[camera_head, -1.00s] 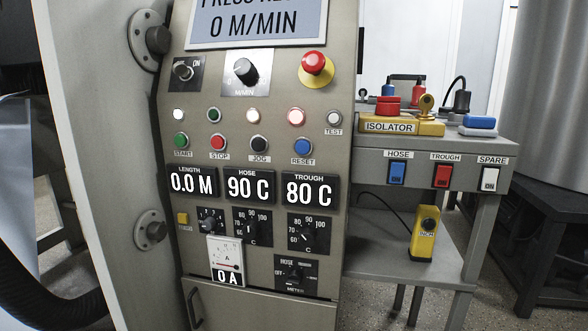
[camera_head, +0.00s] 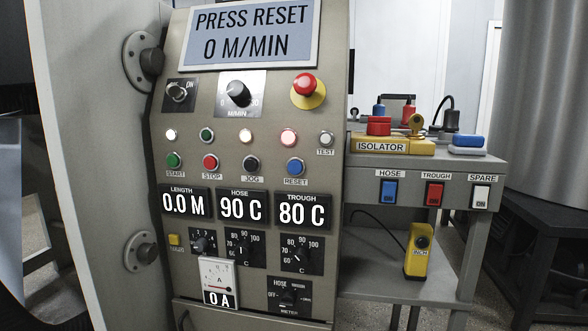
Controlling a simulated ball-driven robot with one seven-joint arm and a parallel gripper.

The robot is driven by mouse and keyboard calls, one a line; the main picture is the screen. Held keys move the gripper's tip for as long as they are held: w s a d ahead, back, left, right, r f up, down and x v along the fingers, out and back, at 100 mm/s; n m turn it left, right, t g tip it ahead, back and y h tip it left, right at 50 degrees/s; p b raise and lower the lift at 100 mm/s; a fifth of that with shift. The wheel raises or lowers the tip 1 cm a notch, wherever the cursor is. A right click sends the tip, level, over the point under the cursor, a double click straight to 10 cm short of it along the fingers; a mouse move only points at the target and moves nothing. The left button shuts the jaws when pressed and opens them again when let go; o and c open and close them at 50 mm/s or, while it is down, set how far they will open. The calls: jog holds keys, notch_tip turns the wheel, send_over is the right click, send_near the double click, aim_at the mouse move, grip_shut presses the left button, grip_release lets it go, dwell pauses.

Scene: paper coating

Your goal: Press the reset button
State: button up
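The blue reset button (camera_head: 295,167) sits in the lower button row of the grey control panel (camera_head: 215,110), above a small RESET label. The panel's display (camera_head: 252,32) reads PRESS RESET and 0 M/MIN. The black jog button (camera_head: 250,163), red stop button (camera_head: 210,162) and green start button (camera_head: 174,160) are in the same row to its left. My gripper is not in view.
A red mushroom button (camera_head: 307,86) on a yellow base is above the reset button. To the right stands a grey bench (camera_head: 430,163) with an isolator (camera_head: 379,144) and rocker switches. A yellow inch pendant (camera_head: 418,251) stands on its lower shelf.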

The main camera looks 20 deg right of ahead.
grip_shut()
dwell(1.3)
